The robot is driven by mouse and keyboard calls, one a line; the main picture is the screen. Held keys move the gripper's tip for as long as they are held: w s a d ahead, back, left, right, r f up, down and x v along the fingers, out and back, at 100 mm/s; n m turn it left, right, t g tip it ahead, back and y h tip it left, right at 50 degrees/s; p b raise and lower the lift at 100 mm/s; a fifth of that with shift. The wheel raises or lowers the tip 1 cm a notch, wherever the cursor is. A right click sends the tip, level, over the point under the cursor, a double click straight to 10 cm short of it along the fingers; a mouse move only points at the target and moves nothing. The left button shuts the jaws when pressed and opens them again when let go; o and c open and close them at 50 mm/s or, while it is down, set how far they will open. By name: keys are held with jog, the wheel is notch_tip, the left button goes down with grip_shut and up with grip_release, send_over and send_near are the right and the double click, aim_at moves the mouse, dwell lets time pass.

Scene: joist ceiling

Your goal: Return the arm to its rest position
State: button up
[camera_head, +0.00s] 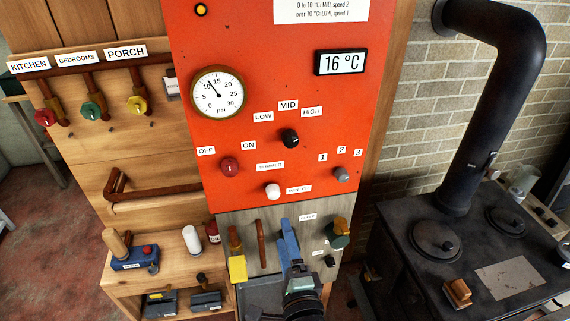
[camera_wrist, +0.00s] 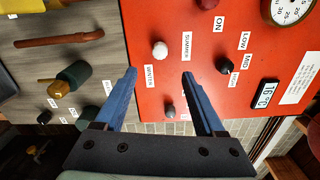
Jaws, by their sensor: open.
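My gripper (camera_head: 288,240) is in front of the lower grey panel in the head view, below the red control panel (camera_head: 200,120). In the wrist view my gripper (camera_wrist: 160,75) shows two blue fingers spread apart with nothing between them. The white summer/winter knob (camera_wrist: 160,50) lies beyond the gap, and the grey knob (camera_wrist: 170,110) shows between the fingers further down. I cannot judge the fingers' exact distance from the panel. The arm's rest position is not marked in either view.
A black stove (camera_head: 440,260) with a flue pipe (camera_head: 480,120) stands at the right. At the left are colored valves (camera_head: 92,110) and a wooden shelf (camera_head: 180,262) with small tools. A copper handle (camera_head: 261,243) and a green-brown knob (camera_head: 339,233) flank my gripper.

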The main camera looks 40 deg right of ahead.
dwell(0.5)
jog(key=w+a+r+n+t+y, duration=0.25)
jog(key=a+r+n, duration=0.25)
jog(key=r, duration=0.5)
jog(key=w+a+r+n+t+y, duration=0.1)
jog(key=w+a+r+n+t, duration=0.1)
jog(key=w+a+r+n, duration=0.5)
jog(key=a+r+n+t+y, duration=0.2)
jog(key=a+r, duration=0.2)
jog(key=r, duration=0.8)
jog(key=s+a+r+n+t+y, duration=0.1)
jog(key=s+a+r+n, duration=0.3)
jog(key=r, duration=0.4)
jog(key=s+a+r+n+t+y, duration=0.1)
jog(key=s+a+r+n, duration=0.3)
jog(key=r, duration=0.4)
jog(key=s+a+r+n+t+y, duration=0.1)
jog(key=s+a+r+n+t, duration=0.2)
jog(key=r, duration=0.5)
jog(key=shift+s+a+n+y, duration=0.35)
jog(key=shift+s+a+n, duration=0.15)
jog(key=shift+s+a, duration=0.4)
